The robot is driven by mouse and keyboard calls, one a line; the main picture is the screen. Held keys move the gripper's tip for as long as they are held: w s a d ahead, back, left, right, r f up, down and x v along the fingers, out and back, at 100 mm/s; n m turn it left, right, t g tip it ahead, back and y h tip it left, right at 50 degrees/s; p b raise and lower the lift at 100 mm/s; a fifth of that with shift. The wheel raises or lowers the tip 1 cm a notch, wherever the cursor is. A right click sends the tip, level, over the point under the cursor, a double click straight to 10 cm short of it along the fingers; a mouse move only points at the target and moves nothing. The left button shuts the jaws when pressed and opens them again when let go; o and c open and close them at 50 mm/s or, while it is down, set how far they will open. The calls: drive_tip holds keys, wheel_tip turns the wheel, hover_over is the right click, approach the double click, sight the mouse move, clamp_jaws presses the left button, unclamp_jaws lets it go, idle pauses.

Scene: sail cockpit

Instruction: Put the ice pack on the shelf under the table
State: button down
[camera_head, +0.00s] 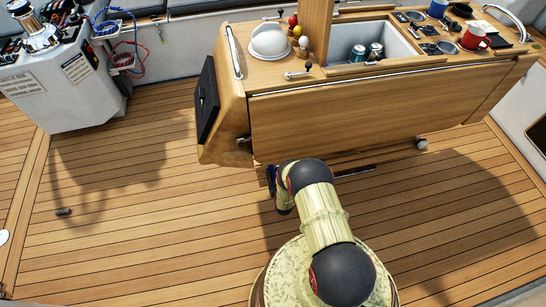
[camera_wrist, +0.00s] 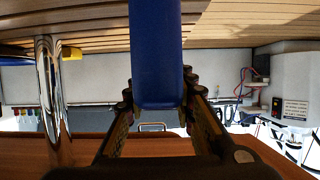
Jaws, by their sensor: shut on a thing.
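My gripper (camera_wrist: 159,88) is shut on a blue ice pack (camera_wrist: 157,45), whose flat blue body stands out beyond the fingertips in the wrist view. In the head view only a small blue bit of the ice pack (camera_head: 271,180) shows beside my arm, low at the near edge of the wooden table (camera_head: 380,112). My gripper is mostly hidden there by my arm. The shelf under the table is largely covered by the table's front leaf; a narrow strip (camera_head: 355,172) shows below it, and I cannot tell whether it is the shelf.
The wrist view appears upside down, with deck planks at the top, a brown wooden surface (camera_wrist: 35,150) below and a chrome post (camera_wrist: 52,90) left. A grey console (camera_head: 70,85) stands at the left. A small dark cylinder (camera_head: 63,211) lies on otherwise clear deck.

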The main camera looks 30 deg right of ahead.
drive_tip(key=b+x, duration=0.2)
drive_tip(key=x, duration=0.2)
drive_tip(key=r+b+x, duration=0.1)
drive_tip(key=b+x, duration=0.1)
drive_tip(key=x, duration=0.3)
drive_tip(key=b+x, duration=0.2)
drive_tip(key=x, duration=0.3)
drive_tip(key=shift+w+r, duration=0.25)
drive_tip(key=shift+w, duration=0.05)
drive_tip(key=shift+r, duration=0.15)
drive_tip(key=c, duration=1.5)
unclamp_jaws()
